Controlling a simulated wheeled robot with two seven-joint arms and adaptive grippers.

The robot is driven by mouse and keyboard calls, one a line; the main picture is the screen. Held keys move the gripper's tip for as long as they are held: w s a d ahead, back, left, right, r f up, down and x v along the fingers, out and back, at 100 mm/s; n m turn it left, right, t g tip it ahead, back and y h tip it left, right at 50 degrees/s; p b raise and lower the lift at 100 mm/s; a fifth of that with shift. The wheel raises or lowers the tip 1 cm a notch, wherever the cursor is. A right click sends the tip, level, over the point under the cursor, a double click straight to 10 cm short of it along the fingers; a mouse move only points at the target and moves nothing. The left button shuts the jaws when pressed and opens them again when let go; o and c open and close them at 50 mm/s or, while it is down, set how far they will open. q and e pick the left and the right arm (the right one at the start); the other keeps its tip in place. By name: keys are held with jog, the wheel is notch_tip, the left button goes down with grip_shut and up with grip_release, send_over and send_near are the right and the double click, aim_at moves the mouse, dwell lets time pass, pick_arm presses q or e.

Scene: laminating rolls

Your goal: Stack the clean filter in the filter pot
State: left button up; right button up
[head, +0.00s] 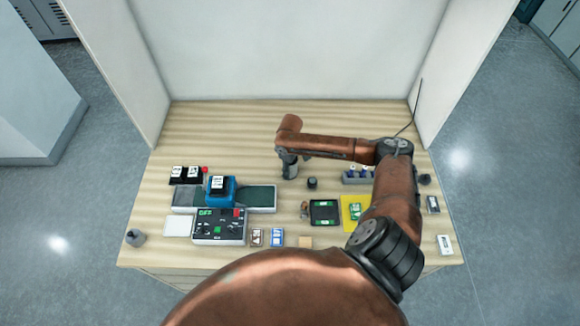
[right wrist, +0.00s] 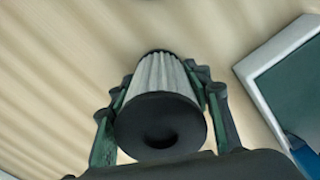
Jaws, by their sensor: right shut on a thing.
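My right gripper (head: 289,165) is over the back middle of the table, its arm coming in from the right. In the right wrist view, it is shut on the filter (right wrist: 163,95), a pale pleated cylinder with black end caps, held between two greenish fingers. Bare wood shows around the filter; I cannot tell whether it touches the table. No thing is clearly the filter pot. My left gripper is not in view.
A blue device (head: 221,191) sits on a green-topped bed (head: 258,198) left of the gripper, behind a control box (head: 219,228). A black tray (head: 324,211), a yellow mat (head: 349,204) and a rack (head: 357,177) stand to the right. The table's back is clear.

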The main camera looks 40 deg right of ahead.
jog(key=c, duration=0.4)
jog(key=shift+o, duration=0.2)
jog(key=shift+r, duration=0.55)
jog(key=s+a+r+b, duration=0.2)
jog(key=s+a+r, duration=0.7)
jog(key=s+r, duration=0.25)
pick_arm(q)
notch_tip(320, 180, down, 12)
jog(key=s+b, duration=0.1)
jog(key=b, duration=0.9)
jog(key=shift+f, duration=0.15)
pick_arm(e)
jog(key=w+a+f+m, duration=0.1)
jog(key=a+m, duration=0.1)
jog(key=a, duration=0.5)
jog(key=w+a+f+m, duration=0.1)
jog(key=a+m, duration=0.1)
jog(key=a, duration=0.6)
jog(key=shift+w+a+f+m, duration=0.25)
jog(key=shift+w+f+m, duration=0.05)
jog(key=shift+w, duration=0.1)
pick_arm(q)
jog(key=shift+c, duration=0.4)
